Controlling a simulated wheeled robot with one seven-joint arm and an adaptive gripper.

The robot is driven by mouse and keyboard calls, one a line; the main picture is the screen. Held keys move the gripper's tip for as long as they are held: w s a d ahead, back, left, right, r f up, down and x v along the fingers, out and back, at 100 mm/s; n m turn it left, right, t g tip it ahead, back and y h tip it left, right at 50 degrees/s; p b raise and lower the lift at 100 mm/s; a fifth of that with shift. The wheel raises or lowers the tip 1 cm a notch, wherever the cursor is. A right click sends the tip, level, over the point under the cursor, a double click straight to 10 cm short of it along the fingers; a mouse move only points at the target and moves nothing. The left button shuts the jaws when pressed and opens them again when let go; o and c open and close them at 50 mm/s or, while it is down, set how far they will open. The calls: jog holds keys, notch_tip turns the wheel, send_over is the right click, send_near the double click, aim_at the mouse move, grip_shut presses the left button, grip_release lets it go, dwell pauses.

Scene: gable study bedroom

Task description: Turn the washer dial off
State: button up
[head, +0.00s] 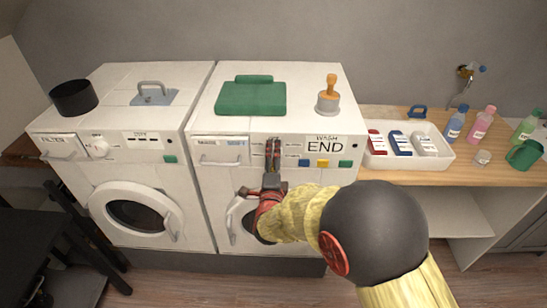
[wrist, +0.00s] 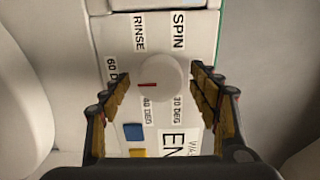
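The washer (head: 225,180) is the white machine on the right, with a panel reading "WASH END". Its dial (wrist: 165,88) is a round white knob with a red mark, which points left in the wrist view. Labels around it read SPIN, RINSE, 60 DEG, 40 DEG and 30 DEG; I cannot make out an off label. My gripper (head: 272,155) is at the washer panel and hides the dial in the head view. In the wrist view my gripper (wrist: 159,86) is open, one finger on each side of the dial, with gaps showing on both sides.
Blue, yellow and green buttons (head: 323,163) sit right of my gripper on the panel. A detergent drawer (head: 220,158) is to its left. A dryer-like machine (head: 120,185) stands left.

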jog(key=shift+c, duration=1.2)
jog(key=c, duration=0.7)
jog(key=shift+c, duration=0.7)
